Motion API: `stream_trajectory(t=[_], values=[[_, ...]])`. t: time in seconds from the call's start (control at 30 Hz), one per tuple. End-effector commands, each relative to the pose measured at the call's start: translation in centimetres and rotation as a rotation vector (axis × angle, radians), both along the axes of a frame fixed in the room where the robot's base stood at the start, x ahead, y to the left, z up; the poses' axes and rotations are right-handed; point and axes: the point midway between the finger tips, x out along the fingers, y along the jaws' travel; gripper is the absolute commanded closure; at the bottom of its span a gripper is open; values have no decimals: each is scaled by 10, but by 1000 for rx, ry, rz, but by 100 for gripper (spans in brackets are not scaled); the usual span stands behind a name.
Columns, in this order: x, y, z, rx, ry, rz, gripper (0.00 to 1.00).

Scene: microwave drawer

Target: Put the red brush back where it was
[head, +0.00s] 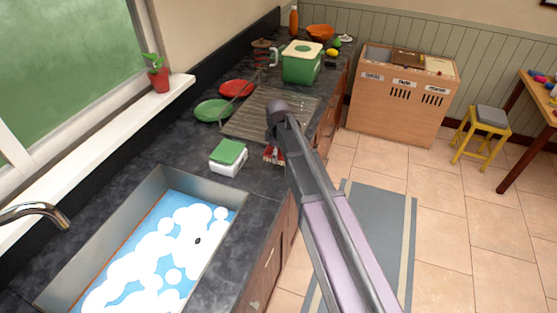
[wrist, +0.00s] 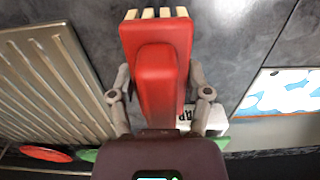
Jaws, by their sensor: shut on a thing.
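The red brush (wrist: 157,45) has a red body and pale bristles at its end. My gripper (wrist: 158,78) is shut on it, with one finger on each side of the body. In the head view, a small part of the brush (head: 272,154) shows over the dark counter, beside the drying rack (head: 248,130). My arm hides most of my gripper there. I cannot tell whether the brush touches the counter.
A white box with a green sponge-like top (head: 229,152) stands left of the brush. The sink (head: 165,180) holds foamy water. Green and red plates (head: 213,110) lie behind, near a green bin (head: 301,64). The counter has bare room between box and sink.

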Motion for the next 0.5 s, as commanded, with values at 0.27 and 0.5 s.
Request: stream_trajectory(t=[0.27,0.5], values=[[11,0,-16,0,0,0,75],[11,0,-34,0,0,0,75]])
